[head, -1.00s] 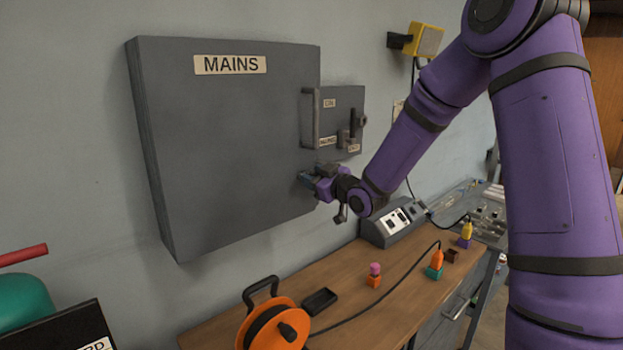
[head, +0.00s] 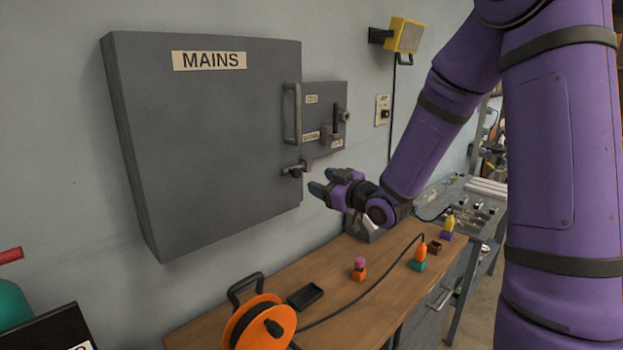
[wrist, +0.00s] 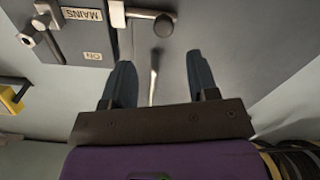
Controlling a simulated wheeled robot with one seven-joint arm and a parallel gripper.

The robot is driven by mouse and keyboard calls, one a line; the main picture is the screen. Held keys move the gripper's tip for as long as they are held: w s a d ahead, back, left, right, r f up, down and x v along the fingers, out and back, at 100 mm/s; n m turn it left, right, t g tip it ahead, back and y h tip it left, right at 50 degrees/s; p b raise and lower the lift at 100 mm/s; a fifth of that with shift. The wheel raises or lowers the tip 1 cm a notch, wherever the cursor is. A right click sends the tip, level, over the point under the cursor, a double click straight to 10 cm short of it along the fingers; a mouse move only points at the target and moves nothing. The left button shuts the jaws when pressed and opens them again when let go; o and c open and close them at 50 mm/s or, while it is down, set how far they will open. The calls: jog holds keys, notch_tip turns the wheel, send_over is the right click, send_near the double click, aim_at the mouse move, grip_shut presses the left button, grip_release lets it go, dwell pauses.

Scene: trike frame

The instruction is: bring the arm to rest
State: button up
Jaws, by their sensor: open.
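My gripper (head: 323,188) is open and empty in the head view, just right of and below the latch (head: 297,168) on the grey MAINS cabinet (head: 210,140). It is apart from the latch and hangs above the bench. In the wrist view, the two blue-grey fingers (wrist: 160,85) are spread with nothing between them. The latch (wrist: 155,22) shows beyond the fingertips, and a bar handle (wrist: 154,75) shows between the fingers. The cabinet door is shut. My purple arm reaches in from the right.
A small grey switch box (head: 325,115) is right of the cabinet. A yellow lamp (head: 404,35) is on the wall. The wooden bench (head: 335,300) below carries an orange cable reel (head: 260,325), a black tray (head: 305,297) and several coloured plugs.

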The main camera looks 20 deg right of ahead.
jog(key=shift+s+d, duration=0.25)
jog(key=shift+s, duration=0.35)
jog(key=s+d+r+m+g+h, duration=0.1)
jog(key=s+r+m+g+h, duration=0.1)
jog(key=s+r+g+h, duration=0.3)
jog(key=s+d+r+m+h, duration=0.1)
jog(key=s+r+m+h, duration=0.15)
jog(key=s, duration=0.35)
jog(key=s+a+m+g, duration=0.1)
jog(key=s+g, duration=0.2)
jog(key=s, duration=0.7)
jog(key=s+a+r+m+g, duration=0.1)
jog(key=s+m+g, duration=0.1)
jog(key=s, duration=0.9)
jog(key=shift+s+a+g+y, duration=0.25)
jog(key=shift+a+g+y, duration=0.1)
jog(key=shift+g, duration=0.35)
jog(key=shift+m, duration=0.25)
